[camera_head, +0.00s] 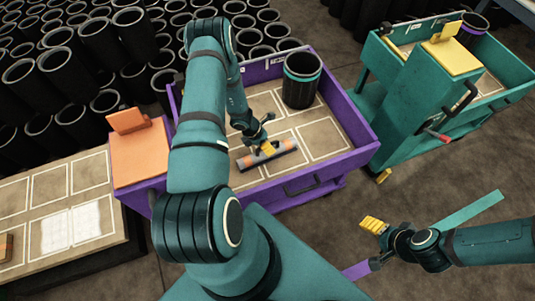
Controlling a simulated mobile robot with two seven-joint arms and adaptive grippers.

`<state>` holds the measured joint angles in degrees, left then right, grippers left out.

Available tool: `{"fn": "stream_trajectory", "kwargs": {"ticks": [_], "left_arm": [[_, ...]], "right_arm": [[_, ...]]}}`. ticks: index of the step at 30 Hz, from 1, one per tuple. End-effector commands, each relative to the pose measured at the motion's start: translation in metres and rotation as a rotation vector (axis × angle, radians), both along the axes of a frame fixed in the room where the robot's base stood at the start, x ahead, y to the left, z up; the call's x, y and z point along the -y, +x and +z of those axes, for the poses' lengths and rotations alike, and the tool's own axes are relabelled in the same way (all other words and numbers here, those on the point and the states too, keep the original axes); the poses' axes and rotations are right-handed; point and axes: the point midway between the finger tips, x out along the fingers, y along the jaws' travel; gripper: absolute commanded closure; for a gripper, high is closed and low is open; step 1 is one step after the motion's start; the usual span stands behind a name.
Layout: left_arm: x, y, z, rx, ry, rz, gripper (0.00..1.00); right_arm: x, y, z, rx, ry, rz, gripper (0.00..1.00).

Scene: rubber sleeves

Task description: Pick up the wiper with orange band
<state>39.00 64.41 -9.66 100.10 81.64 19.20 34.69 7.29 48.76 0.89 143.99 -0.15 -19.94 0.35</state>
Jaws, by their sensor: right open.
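A wiper (283,148) with an orange band lies in the purple cart, on the cart's beige marked floor (323,138). It looks like a short grey bar with orange along its middle. My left gripper (267,149), with yellow fingers, is right over the wiper's middle and covers part of it. I cannot tell whether its fingers touch the wiper or are closed on it. My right gripper (373,226) is open and empty, with yellow ribbed fingers, over the floor to the right of the purple cart.
A black sleeve (302,89) with a teal band stands upright in the purple cart (365,147). A teal cart (410,110) stands at the right. Many black sleeves (105,45) fill the back left. A beige table (55,190) is at left. Brown floor (480,170) is open at right.

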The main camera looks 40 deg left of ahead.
Motion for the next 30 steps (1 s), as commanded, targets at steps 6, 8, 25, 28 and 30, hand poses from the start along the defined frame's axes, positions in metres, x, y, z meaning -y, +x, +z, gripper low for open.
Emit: {"fn": "stream_trajectory", "kwargs": {"ticks": [6,8,25,28,30], "left_arm": [[0.008,0.006,-0.022,0.001,0.0,-0.001,0.5],[0.008,0.007,-0.023,0.002,0.001,0.0,0.5],[0.008,0.007,-0.022,0.002,0.001,0.0,1.0],[0.008,0.007,-0.022,0.002,0.001,0.0,1.0],[0.008,0.007,-0.021,0.002,0.001,0.0,1.0]], "right_arm": [[0.0,0.001,-0.006,0.001,0.0,0.001,0.26],[0.0,0.001,-0.006,0.002,0.0,0.0,0.26],[0.0,0.001,-0.005,0.002,0.0,0.0,0.26],[0.0,0.001,-0.005,0.002,0.0,-0.001,0.26],[0.0,0.001,-0.005,0.002,0.0,0.0,0.26]]}}
